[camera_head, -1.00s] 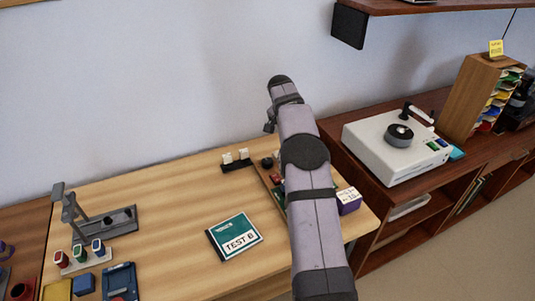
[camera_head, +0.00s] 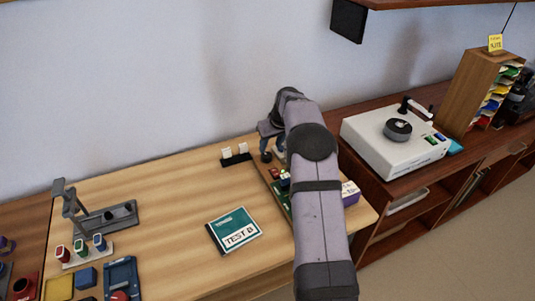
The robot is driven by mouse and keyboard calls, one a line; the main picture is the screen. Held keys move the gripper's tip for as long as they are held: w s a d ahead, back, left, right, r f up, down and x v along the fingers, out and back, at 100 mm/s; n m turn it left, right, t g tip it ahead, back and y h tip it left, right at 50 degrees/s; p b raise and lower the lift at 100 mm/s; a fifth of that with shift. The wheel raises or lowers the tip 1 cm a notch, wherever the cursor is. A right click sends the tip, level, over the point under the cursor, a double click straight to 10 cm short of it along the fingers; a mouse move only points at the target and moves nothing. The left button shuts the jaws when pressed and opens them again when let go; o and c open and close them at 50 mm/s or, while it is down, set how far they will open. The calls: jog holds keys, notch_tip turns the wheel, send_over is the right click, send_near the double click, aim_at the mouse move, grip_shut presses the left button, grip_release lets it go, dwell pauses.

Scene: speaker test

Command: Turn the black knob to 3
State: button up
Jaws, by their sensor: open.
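The black knob (camera_head: 266,156) shows as a small dark round shape at the far end of a brown-edged board (camera_head: 264,174) on the wooden table. My gripper (camera_head: 272,150) points down at this far end, right by the knob, with its fingers open. I cannot tell whether the fingers are around the knob or only above or beside it. The knob's markings and the number 3 are too small to read. My arm hides the right part of the board.
A black holder with white switches (camera_head: 235,154) stands just left of the board. A TEST B case (camera_head: 234,231) lies at the front. A purple box (camera_head: 350,192) is partly behind my arm. A white turntable (camera_head: 394,148) stands on the right cabinet.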

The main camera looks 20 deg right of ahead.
aim_at(267, 155)
jog(key=shift+f, duration=0.1)
jog(key=shift+p+x, duration=1.15)
jog(key=shift+x, duration=2.45)
jog(key=shift+c, duration=0.6)
jog(key=c, duration=0.6)
